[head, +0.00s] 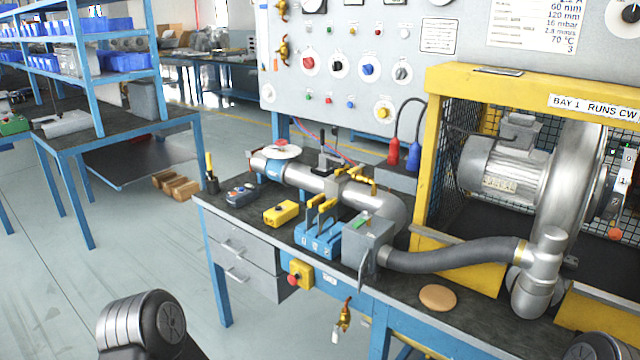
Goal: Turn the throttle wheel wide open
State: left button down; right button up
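A pale round disc with a red part on top (283,151) sits over the left part of the silver pipe (312,180) on the bench; it looks like the throttle wheel. How far it is turned cannot be told. A blue band (268,168) wraps the pipe beside it. The pipe runs right to an elbow, a grey box (367,243) and a dark hose (455,254), which leads to the blower (572,150). Neither of my grippers is in view; only parts of my arms show at the bottom left and bottom right corners.
A yellow cage (432,150) surrounds the blower. A grey panel (400,95) rises behind.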

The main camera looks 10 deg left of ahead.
aim_at(281, 143)
jog(key=u, duration=1.95)
jog(key=i+j, duration=0.1)
jog(key=i, duration=4.25)
jog(key=l+z, duration=0.1)
jog(key=z, duration=4.55)
